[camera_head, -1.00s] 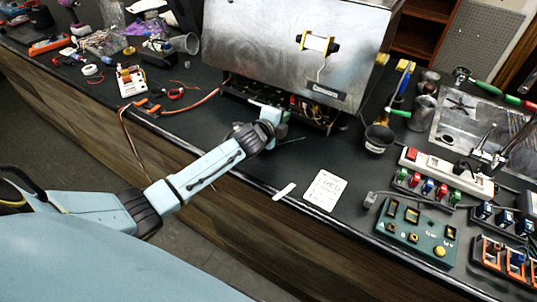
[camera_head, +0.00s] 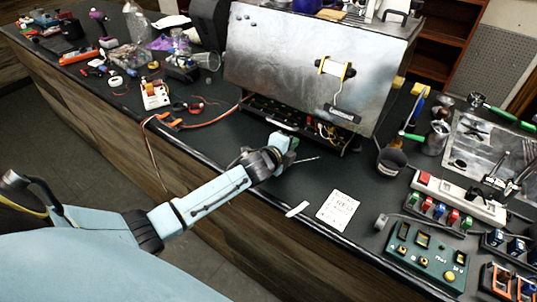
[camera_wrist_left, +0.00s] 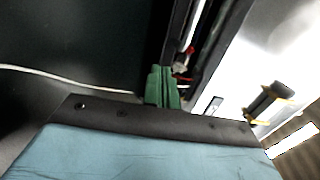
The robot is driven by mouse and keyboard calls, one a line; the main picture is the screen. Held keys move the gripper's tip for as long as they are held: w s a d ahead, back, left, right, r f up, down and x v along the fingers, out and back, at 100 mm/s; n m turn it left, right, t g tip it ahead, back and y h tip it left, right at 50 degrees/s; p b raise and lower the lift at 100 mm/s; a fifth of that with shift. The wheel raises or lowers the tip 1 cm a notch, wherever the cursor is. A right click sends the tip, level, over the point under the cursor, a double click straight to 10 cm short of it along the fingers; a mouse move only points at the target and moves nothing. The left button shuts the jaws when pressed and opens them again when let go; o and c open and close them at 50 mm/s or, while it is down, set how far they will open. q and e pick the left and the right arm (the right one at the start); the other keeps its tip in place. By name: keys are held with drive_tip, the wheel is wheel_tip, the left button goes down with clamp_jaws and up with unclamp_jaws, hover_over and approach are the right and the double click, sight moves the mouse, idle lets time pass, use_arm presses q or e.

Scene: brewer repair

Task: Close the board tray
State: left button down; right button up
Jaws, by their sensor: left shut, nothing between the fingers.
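The board tray (camera_head: 262,112) sits low in the front of the metal brewer (camera_head: 295,65), below its shiny panel. Its inside shows in part, with dark boards at the left and coloured wires at the right. My left gripper (camera_head: 291,143) is just in front of the tray's front edge, over the black counter. In the left wrist view, the green fingers (camera_wrist_left: 162,88) are together and empty, close beside the dark tray edge (camera_wrist_left: 178,35). I cannot tell whether they touch it. My right gripper is not in view.
A white note (camera_head: 337,210) and a pale strip (camera_head: 297,209) lie near the counter edge. Orange and red wires (camera_head: 212,118) lie left of the tray.

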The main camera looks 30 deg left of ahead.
use_arm(q)
drive_tip(key=v, duration=0.9)
drive_tip(key=shift+s, duration=0.1)
drive_tip(key=shift+s+d, duration=0.1)
drive_tip(key=s+f+n+g, duration=0.1)
drive_tip(key=s, duration=0.1)
drive_tip(key=s+d+f+n, duration=0.1)
drive_tip(key=s+n, duration=0.1)
drive_tip(key=s+d+n+g+y, duration=0.1)
drive_tip(key=s+n, duration=0.1)
drive_tip(key=shift+s+d+f+g, duration=0.1)
drive_tip(key=shift+f+g, duration=0.2)
drive_tip(key=shift+f, duration=0.1)
drive_tip(key=s+d+f+n+g, duration=0.15)
drive_tip(key=s+n+g, duration=0.35)
drive_tip(key=s, duration=0.6)
drive_tip(key=s+d+n+g, duration=0.3)
drive_tip(key=s+n, duration=0.3)
drive_tip(key=s, duration=0.4)
wheel_tip(320, 180, down, 26)
drive_tip(key=s+g+b, duration=0.2)
drive_tip(key=b, duration=0.1)
drive_tip(key=s+a+f+g+b, duration=0.1)
drive_tip(key=s+a+f+b, duration=0.2)
drive_tip(key=s+f, duration=1.4)
wheel_tip(320, 180, down, 3)
